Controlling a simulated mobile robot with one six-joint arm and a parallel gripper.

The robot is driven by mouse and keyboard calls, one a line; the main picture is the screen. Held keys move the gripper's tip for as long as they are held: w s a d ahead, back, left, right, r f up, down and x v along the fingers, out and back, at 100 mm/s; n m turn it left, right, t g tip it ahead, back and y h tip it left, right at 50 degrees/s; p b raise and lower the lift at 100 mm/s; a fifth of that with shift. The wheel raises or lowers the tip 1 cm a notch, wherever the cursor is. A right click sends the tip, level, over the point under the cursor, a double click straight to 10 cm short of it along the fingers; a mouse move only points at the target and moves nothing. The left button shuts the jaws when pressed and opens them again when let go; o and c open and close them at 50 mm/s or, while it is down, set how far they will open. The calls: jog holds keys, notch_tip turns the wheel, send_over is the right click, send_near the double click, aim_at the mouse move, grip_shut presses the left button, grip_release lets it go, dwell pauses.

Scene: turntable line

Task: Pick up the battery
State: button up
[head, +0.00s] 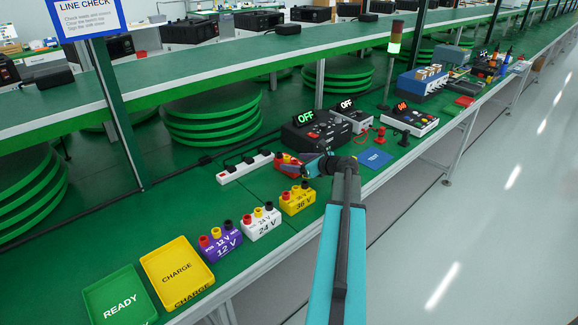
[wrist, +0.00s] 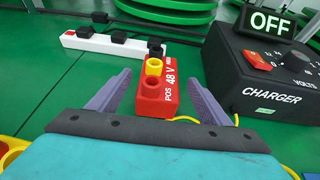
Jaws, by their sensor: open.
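A red battery (wrist: 153,98) marked 48 V stands on the green bench top, with red, yellow and black terminals in a row. In the wrist view it is between the two fingers of my gripper (wrist: 156,84), with gaps on both sides. My gripper is open and empty. In the head view the red battery (head: 287,160) is partly hidden by my gripper (head: 307,168). Nearer on the bench stand a yellow 36 V battery (head: 297,201), a white 24 V battery (head: 262,226) and a purple 12 V battery (head: 221,246).
A black charger (head: 312,133) reading OFF is right of the red battery, with a yellow cable (wrist: 185,119) close by. A white power strip (head: 243,168) lies behind. A yellow CHARGE tray (head: 157,259), a green READY tray (head: 95,291) and a blue mat (head: 375,158) are on the bench.

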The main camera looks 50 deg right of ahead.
aim_at(289, 161)
jog(key=shift+x, duration=2.15)
jog(key=c, duration=1.8)
jog(key=shift+r, duration=5.05)
